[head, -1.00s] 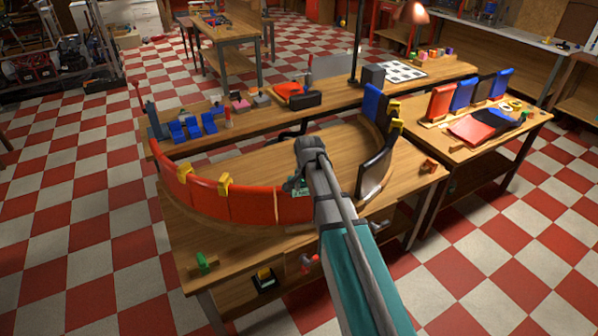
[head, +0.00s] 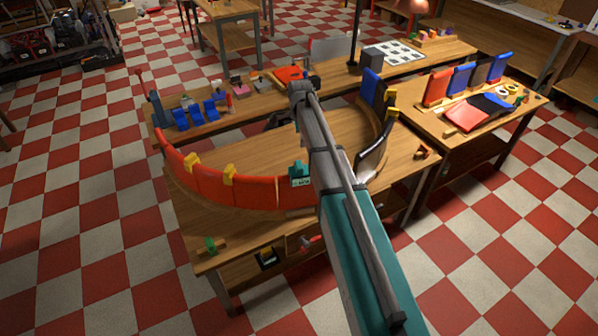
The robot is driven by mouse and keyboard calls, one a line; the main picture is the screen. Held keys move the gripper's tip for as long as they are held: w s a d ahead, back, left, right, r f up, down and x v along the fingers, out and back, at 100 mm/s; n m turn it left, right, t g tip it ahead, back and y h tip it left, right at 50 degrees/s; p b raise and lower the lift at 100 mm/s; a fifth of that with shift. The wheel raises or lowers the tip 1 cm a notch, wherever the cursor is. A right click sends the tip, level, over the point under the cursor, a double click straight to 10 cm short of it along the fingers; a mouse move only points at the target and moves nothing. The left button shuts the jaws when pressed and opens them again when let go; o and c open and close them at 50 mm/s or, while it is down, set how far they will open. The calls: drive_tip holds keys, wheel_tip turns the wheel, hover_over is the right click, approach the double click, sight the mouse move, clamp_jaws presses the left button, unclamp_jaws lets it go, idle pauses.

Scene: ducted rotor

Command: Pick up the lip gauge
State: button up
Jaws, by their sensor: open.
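A small teal block with a pale label (head: 299,175) sits at the rim of the red curved wall, close to the left side of my arm. It may be the lip gauge, but I cannot tell for sure. My gripper (head: 301,91) is open, well beyond the block in the picture, over the far part of the workbench. Its fingers are small and partly hidden by my own arm. The red curved wall panels (head: 208,181) form a ring on the bench, with yellow clips (head: 229,174) on top. My arm hides part of the ring.
Blue panels (head: 371,87) and a dark panel (head: 371,157) stand on the ring's right side. A side table (head: 462,138) holds red and blue panels. Small blue parts (head: 196,115) lie on the back bench. The wooden area inside the ring (head: 255,150) is mostly clear.

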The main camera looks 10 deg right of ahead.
sight(299, 164)
drive_tip(key=shift+f, duration=0.1)
wheel_tip(299, 164, down, 8)
drive_tip(key=b, duration=0.8)
drive_tip(key=shift+f+b, duration=0.25)
drive_tip(key=shift+b, duration=0.05)
idle(0.3)
drive_tip(key=shift+f, duration=0.1)
drive_tip(key=shift+a+f+b, duration=0.15)
drive_tip(key=shift+f+b, duration=2.35)
drive_tip(key=shift+b, duration=0.1)
drive_tip(key=c, duration=1.1)
drive_tip(key=shift+w+r, duration=0.1)
drive_tip(key=shift+r, duration=0.1)
